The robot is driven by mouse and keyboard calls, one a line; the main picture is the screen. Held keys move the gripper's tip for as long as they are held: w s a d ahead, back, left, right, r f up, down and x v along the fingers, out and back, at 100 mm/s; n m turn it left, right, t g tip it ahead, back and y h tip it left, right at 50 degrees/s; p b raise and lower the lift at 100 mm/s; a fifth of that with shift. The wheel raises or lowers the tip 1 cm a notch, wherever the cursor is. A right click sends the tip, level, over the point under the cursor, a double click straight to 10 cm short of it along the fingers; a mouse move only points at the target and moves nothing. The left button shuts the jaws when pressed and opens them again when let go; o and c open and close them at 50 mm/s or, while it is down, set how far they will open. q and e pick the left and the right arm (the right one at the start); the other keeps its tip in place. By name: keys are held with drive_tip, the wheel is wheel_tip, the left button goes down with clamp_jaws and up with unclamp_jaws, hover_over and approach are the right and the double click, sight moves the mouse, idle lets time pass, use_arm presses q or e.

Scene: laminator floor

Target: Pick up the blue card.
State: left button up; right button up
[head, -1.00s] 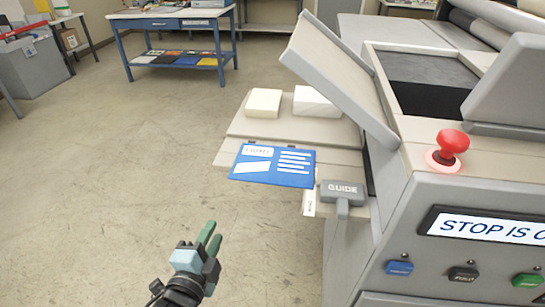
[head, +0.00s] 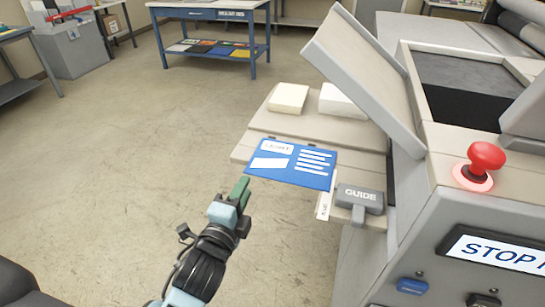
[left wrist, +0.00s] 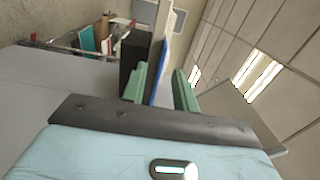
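The blue card (head: 292,163) with white print lies flat on the beige feed table (head: 262,125), and its near edge sticks out past the table's edge. In the left wrist view the card shows edge-on as a thin blue strip (left wrist: 159,88). My left gripper (head: 240,188) is just off the card's near left corner. In the left wrist view its two green fingers (left wrist: 159,92) stand apart, with the card's edge lined up between them. I cannot tell whether either finger touches the card. My right gripper is not in view.
A grey guide block (head: 359,197) sits close to the card's right. Two pale blocks, one (head: 288,98) at left and one (head: 340,102) at right, lie behind the card. A red stop button (head: 485,158) is on the machine. The floor at left is clear.

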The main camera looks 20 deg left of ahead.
sight(272, 159)
use_arm(q)
drive_tip(key=shift+w+r, duration=0.2)
drive_tip(key=shift+w, duration=0.25)
drive_tip(key=w, duration=0.4)
drive_tip(key=shift+d, duration=0.3)
clamp_jaws()
